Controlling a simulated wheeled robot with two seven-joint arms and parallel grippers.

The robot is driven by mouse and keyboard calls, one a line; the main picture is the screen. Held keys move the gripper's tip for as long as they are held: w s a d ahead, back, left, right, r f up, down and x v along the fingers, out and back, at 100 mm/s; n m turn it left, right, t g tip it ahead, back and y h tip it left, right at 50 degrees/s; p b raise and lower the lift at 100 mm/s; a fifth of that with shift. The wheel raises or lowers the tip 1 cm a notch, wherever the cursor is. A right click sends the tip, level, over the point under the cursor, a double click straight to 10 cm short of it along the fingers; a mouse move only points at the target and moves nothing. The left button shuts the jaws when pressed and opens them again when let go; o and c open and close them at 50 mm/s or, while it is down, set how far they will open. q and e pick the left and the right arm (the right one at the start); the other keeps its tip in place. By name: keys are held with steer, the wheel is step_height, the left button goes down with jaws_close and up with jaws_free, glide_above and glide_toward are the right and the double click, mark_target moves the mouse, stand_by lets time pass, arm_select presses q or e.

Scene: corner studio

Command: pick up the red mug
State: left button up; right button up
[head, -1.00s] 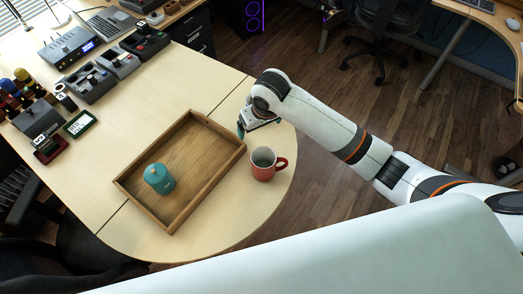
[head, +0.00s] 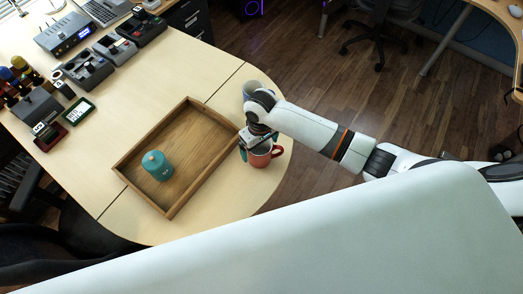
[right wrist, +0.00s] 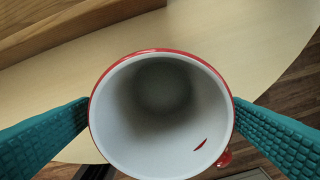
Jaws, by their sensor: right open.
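The red mug (head: 265,159) stands upright on the right end of the table, just right of the tray, with its handle to the right. My right gripper (head: 258,147) is over it from above and hides part of it in the head view. In the right wrist view, I look down into the mug's empty white inside (right wrist: 160,112). The teal fingers of the open gripper lie on either side of the rim, close to the wall; I cannot tell whether they touch it. My left gripper is not in view.
A wooden tray (head: 128,177) with a teal lidded pot (head: 157,166) lies beside the mug. A grey cup-like thing (head: 250,88) shows behind my right arm, partly hidden. Several devices stand on the far left. The table's (head: 222,195) curved edge is close to the mug.

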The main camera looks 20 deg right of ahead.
step_height(320, 180, down, 2)
steer(key=shift+f, duration=0.1)
steer(key=c, duration=1.2)
steer(key=shift+c, duration=0.3)
